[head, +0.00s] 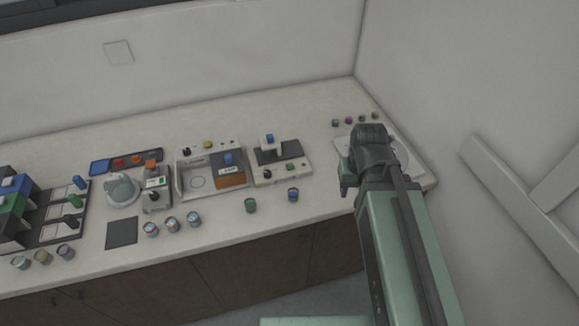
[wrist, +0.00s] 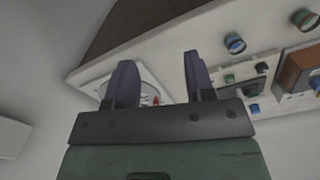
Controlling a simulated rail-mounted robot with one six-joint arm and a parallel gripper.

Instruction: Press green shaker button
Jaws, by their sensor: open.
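A small green patch (head: 161,181) shows on the front of a grey box with an orange top, beside a round pale device (head: 122,188) at the left of the counter. I cannot tell for sure which green part is the shaker button. In the wrist view a small green part (wrist: 230,78) shows on a pale device at the right. My gripper (wrist: 158,76) is open, with nothing between its two dark fingers. It is at the right end of the counter, near a white round plate (wrist: 150,82), apart from the green parts. In the head view my arm partly hides this area.
A pale device with a blue knob (head: 270,139) and a tray device with an orange-brown block (head: 231,181) stand mid-counter. Several small jars (head: 251,206) line the front edge. A wall closes the right side. The counter (head: 325,175) is clear between the mid device and my arm.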

